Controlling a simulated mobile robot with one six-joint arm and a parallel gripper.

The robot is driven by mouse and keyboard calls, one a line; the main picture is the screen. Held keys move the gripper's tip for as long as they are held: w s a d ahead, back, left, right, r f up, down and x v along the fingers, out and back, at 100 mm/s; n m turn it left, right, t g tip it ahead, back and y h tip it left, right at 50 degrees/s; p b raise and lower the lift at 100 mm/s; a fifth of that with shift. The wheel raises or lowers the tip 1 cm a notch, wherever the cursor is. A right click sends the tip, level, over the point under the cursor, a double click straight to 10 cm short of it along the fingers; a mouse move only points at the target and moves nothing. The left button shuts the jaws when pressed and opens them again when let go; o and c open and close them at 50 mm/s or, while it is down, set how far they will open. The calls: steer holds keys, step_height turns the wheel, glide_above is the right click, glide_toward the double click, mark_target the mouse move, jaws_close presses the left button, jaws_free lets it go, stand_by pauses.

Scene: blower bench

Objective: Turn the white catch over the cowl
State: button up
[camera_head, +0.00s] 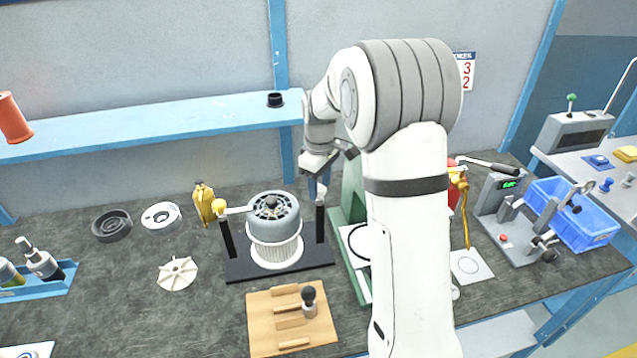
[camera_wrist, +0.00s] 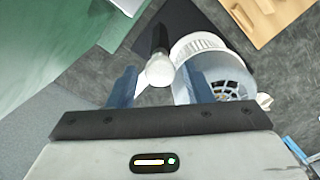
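The cowl (camera_head: 273,212) is a grey-blue round cover on a white ribbed fan wheel (camera_head: 275,252), between two black posts on a dark base. The wrist view shows the cowl (camera_wrist: 235,108) at the right. A catch with a yellow knob (camera_head: 219,206) sits on the left post, its pale bar reaching to the cowl. The white catch (camera_wrist: 160,70) is on top of the right post (camera_head: 320,222); its bar is mostly hidden. My gripper (camera_wrist: 158,85) is open above this post, its blue fingers on either side of the white knob. I cannot tell whether they touch it.
A green stand (camera_head: 350,200) is close on the right of the post. A wooden board (camera_head: 262,330) with a dark-knobbed tool lies in front. A shelf (camera_head: 150,125) runs behind.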

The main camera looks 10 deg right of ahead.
jaws_close()
steer(key=shift+a, duration=0.1)
steer(key=shift+n, duration=0.4)
steer(key=n, duration=0.4)
steer(key=shift+b, duration=0.4)
steer(key=n, duration=0.4)
steer(key=n+b, duration=0.1)
steer(key=n, duration=0.4)
steer(key=shift+n, duration=2)
